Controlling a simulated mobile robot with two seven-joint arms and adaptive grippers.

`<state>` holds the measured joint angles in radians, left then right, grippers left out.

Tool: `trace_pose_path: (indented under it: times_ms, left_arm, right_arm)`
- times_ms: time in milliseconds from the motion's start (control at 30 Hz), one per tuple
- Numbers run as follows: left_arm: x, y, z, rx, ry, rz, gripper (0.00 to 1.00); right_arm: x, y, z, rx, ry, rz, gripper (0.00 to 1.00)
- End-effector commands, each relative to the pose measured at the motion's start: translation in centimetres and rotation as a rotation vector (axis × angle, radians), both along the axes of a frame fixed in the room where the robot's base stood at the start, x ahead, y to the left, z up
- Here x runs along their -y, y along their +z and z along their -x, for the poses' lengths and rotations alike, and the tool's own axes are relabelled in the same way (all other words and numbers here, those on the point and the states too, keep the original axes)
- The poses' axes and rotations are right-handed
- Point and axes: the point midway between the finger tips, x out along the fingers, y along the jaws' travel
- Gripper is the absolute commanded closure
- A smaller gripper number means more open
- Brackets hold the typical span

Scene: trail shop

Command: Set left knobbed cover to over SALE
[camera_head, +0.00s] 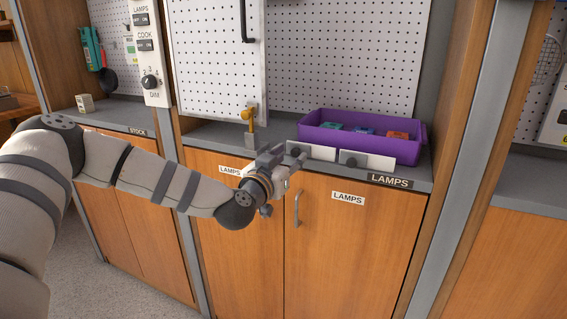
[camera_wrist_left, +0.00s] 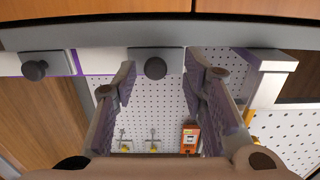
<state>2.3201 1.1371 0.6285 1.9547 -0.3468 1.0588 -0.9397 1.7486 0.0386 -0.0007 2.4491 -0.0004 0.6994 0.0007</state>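The left knobbed cover (camera_head: 297,149) is a small grey plate with a dark round knob, at the left part of a white strip (camera_head: 322,153) on the counter's front edge. No SALE lettering is readable. My left gripper (camera_head: 292,163) is in front of and just below this cover. In the left wrist view, which looks upside down, my left gripper (camera_wrist_left: 162,70) is open, with the cover's knob (camera_wrist_left: 155,69) between its fingertips. I cannot tell whether they touch it. My right gripper is not in view.
A purple bin (camera_head: 410,148) with several small packs stands behind. Cabinet doors marked LAMPS (camera_head: 350,230) are below.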

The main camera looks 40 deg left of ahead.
Motion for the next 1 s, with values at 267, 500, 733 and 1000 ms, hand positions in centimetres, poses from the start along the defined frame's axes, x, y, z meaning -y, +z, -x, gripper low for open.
trace_pose_path:
  times_ms: [267, 500, 733, 1000]
  left_arm:
    - [1.6, 0.0, 7.0, 0.001, 0.002, 0.008, 0.61]
    - [2.5, 0.0, 10.7, 0.000, 0.002, 0.003, 0.61]
    - [2.6, 0.0, 11.0, -0.001, 0.001, 0.001, 0.61]
    - [3.0, -0.4, 10.9, -0.015, -0.012, 0.004, 0.61]
  right_arm:
    - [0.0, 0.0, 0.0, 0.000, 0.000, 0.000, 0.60]
    - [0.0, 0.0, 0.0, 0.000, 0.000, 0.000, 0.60]
    - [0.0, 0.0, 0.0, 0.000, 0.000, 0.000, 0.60]
    - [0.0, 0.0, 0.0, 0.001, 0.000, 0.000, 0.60]
